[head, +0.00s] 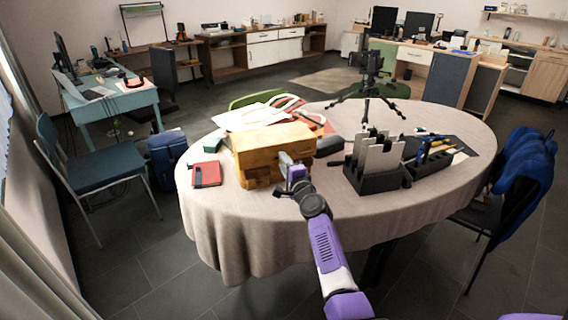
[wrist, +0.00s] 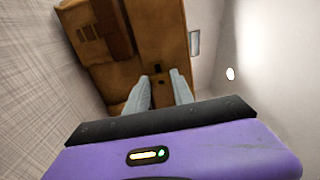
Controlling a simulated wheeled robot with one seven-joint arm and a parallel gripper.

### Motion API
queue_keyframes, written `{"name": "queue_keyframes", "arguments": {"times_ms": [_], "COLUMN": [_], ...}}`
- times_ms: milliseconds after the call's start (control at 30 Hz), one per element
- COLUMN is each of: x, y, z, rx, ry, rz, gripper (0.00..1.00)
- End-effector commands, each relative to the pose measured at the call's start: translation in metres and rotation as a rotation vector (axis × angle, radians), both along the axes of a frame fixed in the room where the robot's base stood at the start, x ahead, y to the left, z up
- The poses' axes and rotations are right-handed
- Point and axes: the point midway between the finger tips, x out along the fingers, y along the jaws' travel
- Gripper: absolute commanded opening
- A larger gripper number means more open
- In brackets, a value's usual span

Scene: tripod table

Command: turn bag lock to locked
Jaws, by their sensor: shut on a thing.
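A tan-brown bag (head: 262,140) stands on the round table (head: 225,225), left of the tripod. My gripper (head: 285,163) is at the bag's near face. In the wrist view the brown bag (wrist: 140,50) fills the upper middle, and my two grey fingers (wrist: 164,84) reach its face. They are a little apart, at a small dark fitting (wrist: 158,68) that looks like the bag lock. The part between the fingertips is mostly hidden, and the lock's turn position cannot be made out.
A red notebook (head: 207,174) lies left of the bag. A black holder (head: 376,177) with upright light panels stands to the right, beside a tray of tools (head: 434,153). A black tripod (head: 367,85) stands behind. The cloth in front is clear.

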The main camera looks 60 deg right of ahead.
Motion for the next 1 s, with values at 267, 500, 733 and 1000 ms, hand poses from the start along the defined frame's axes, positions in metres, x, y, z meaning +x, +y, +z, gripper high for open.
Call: {"name": "queue_keyframes", "arguments": {"times_ms": [267, 500, 733, 1000], "x": [-0.0011, -0.0011, -0.0005, -0.0046], "y": [-0.0006, -0.0004, -0.0002, 0.0036], "z": [-0.0019, -0.0020, -0.0010, -0.0004], "rx": [0.013, 0.013, 0.010, 0.010], "ry": [-0.006, -0.006, -0.006, -0.005], "rz": [-0.002, -0.001, -0.001, 0.000], "gripper": [0.00, 0.35, 0.51, 0.51]}}
